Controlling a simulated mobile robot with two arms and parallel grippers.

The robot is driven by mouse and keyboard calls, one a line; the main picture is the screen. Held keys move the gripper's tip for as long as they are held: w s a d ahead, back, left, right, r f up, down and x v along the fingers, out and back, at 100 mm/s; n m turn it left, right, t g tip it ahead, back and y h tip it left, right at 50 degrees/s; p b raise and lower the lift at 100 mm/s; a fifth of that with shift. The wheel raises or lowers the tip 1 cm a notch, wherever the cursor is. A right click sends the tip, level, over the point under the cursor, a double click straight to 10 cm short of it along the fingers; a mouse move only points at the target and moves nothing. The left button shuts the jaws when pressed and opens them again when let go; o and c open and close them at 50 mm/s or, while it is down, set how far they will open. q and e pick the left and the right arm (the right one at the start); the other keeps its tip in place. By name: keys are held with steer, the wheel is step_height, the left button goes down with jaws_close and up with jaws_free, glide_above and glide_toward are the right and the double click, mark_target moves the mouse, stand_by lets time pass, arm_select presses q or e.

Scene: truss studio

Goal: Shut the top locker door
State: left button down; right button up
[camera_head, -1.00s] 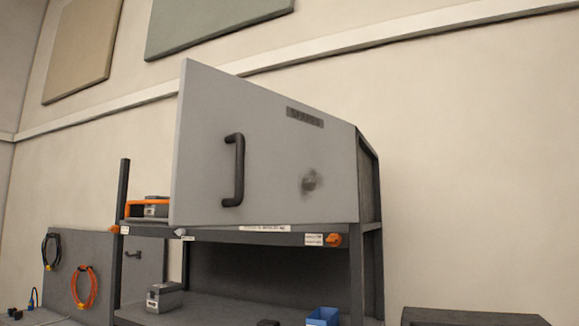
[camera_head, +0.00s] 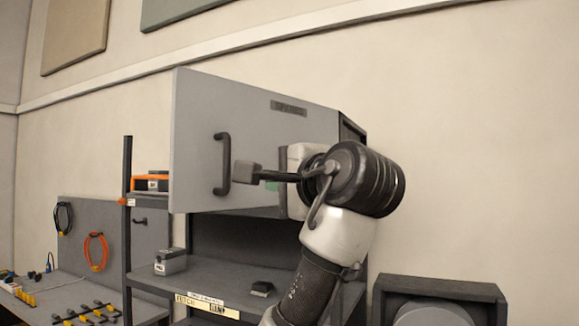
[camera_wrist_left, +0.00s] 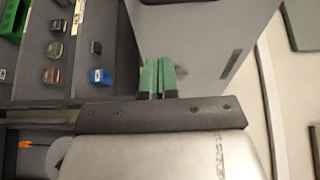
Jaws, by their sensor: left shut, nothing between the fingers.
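The top locker door (camera_head: 255,118) is a grey panel with a dark bar handle (camera_head: 222,165) near its left edge and a label near its top. It stands open, swung out from the locker (camera_head: 350,131), whose side shows at the right. My left gripper (camera_head: 272,185) is in front of the door's lower right part, right of the handle. In the left wrist view its green fingers (camera_wrist_left: 158,78) are together and empty, with the door (camera_wrist_left: 205,35) beyond them. I cannot tell whether they touch it. My arm hides the door's lower right corner. My right gripper is not in view.
A shelf (camera_head: 215,275) below the door holds a grey box (camera_head: 170,262) and a dark item (camera_head: 262,288). An orange-trimmed case (camera_head: 150,183) sits left of the door. A tool bench is at lower left. A dark box (camera_head: 440,290) stands at lower right.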

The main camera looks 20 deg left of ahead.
arm_select(q)
steer(key=w+a+p, duration=0.1)
steer(key=a+p, duration=0.3)
steer(key=a, duration=0.3)
steer(key=shift+w+a, duration=0.35)
steer(key=shift+a, duration=0.05)
steer(key=shift+d, duration=0.1)
